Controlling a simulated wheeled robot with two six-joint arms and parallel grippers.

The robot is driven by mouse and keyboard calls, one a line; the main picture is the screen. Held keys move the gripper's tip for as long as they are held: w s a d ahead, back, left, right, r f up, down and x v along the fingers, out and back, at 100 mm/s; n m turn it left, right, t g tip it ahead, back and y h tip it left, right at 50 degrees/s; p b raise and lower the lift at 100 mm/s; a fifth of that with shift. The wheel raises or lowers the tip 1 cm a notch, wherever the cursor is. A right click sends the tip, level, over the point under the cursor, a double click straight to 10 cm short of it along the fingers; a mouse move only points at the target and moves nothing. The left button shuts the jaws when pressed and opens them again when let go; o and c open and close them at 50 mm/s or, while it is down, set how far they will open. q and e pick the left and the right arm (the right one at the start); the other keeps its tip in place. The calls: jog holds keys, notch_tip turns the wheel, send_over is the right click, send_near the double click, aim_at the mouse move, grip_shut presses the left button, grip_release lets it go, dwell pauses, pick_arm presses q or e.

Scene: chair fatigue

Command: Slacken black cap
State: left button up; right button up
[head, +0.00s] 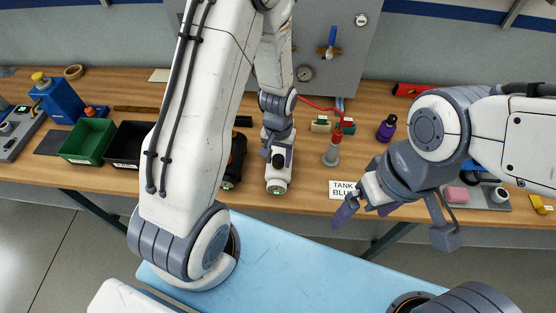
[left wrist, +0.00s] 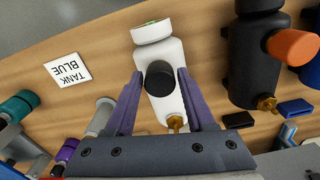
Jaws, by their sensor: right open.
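The cap also shows in the head view (head: 278,161), on the upper part of the white cylinder (head: 278,182). My left gripper (left wrist: 160,72) has its two purple fingers on opposite sides of the cap, close against it. Whether the fingers press firmly is hard to see. My right gripper (head: 352,207) is open and empty at the bench's front edge, to the right of the cylinder.
A "TANK BLUE" label (head: 343,189) lies between cylinder and right gripper.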

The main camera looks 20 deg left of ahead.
pick_arm(q)
jog(key=shift+c, duration=1)
jog(key=shift+n, duration=0.7)
jog(key=shift+n, duration=0.7)
jog(key=shift+n, duration=0.7)
jog(key=o, duration=0.7)
